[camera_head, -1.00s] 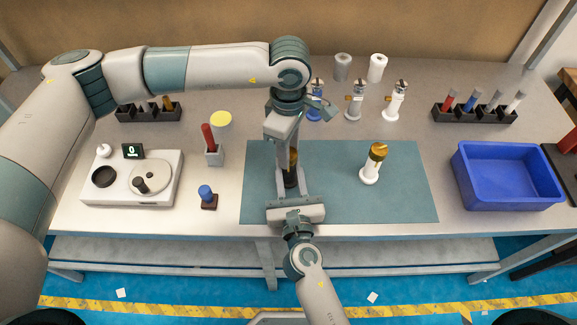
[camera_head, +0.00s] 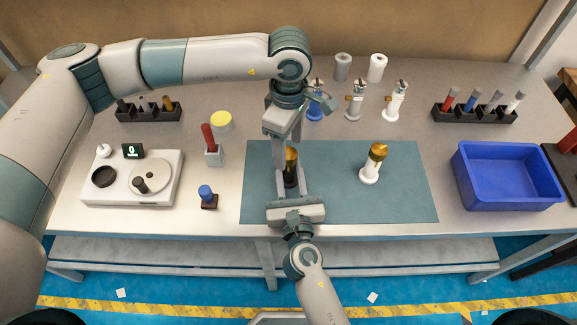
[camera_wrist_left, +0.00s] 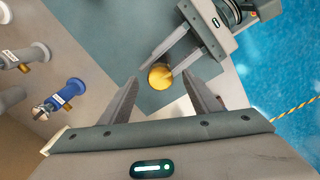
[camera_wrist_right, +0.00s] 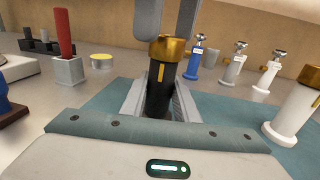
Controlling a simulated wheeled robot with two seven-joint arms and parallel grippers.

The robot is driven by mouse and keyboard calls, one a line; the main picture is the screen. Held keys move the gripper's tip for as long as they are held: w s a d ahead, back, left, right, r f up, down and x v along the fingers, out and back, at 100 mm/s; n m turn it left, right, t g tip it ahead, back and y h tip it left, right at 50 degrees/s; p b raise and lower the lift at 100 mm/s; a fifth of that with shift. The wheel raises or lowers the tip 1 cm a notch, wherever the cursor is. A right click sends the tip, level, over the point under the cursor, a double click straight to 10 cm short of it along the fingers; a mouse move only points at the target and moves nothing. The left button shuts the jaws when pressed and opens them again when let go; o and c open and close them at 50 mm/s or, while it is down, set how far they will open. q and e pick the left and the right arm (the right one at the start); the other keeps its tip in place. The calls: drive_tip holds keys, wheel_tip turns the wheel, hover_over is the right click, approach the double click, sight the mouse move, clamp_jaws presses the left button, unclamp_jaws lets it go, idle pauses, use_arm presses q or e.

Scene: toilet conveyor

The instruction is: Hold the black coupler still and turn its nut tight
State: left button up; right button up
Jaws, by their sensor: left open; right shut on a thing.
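The black coupler (camera_wrist_right: 158,100) stands upright on the teal mat with a brass nut (camera_wrist_right: 168,48) on top. My right gripper (camera_head: 291,181) is shut on the coupler's black body from the front. My left gripper (camera_head: 287,147) is above the nut, pointing down, with its fingers apart. In the left wrist view the nut (camera_wrist_left: 160,76) lies between and beyond the open left fingers (camera_wrist_left: 165,100), with no visible contact. In the head view the coupler (camera_head: 290,174) is partly hidden by my grippers.
A white coupler with a brass nut (camera_head: 370,170) stands on the mat (camera_head: 410,200) to the right. A blue bin (camera_head: 508,190) is further right. Valve-like fittings (camera_head: 355,100) stand behind. A white device (camera_head: 130,190) and a blue-topped item (camera_head: 207,197) are at left.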

sight(289, 153)
use_arm(q)
drive_tip(key=shift+r, duration=3.2)
use_arm(e)
drive_tip(key=o, duration=1.2)
drive_tip(key=shift+o, duration=0.2)
drive_tip(key=shift+s, duration=0.1)
drive_tip(key=s, duration=0.4)
drive_tip(key=s+d, duration=0.1)
drive_tip(key=s, duration=0.6)
drive_tip(key=shift+s+d, duration=0.2)
drive_tip(key=shift+s, duration=0.2)
use_arm(q)
drive_tip(key=shift+s+f, duration=0.1)
use_arm(e)
drive_tip(key=shift+s+f, duration=0.1)
